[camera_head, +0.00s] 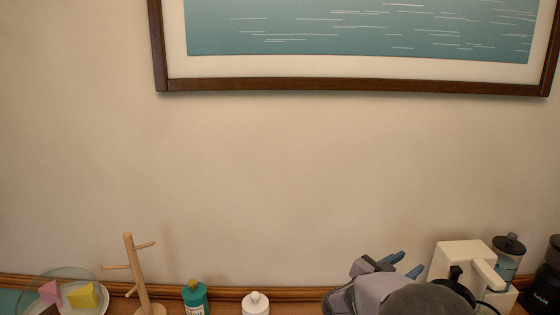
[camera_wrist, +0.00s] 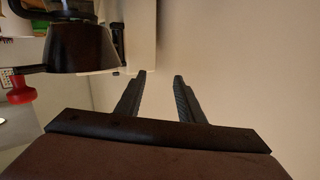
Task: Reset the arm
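My gripper (camera_head: 398,265) is at the lower right in the head view, raised in front of the wall and left of a white machine. In the wrist view my gripper (camera_wrist: 160,85) shows two dark fingers with a clear gap between them. It is open and nothing is between the fingers. The fingers point toward the bare wall. My arm hides part of the shelf below it.
A wooden peg stand (camera_head: 131,262), a teal bottle (camera_head: 195,298) and a white lidded jar (camera_head: 255,303) stand left of my arm. A glass plate (camera_head: 90,278) holds pink and yellow blocks. The white machine (camera_head: 462,260) is close on the right. A framed picture (camera_head: 350,87) hangs above.

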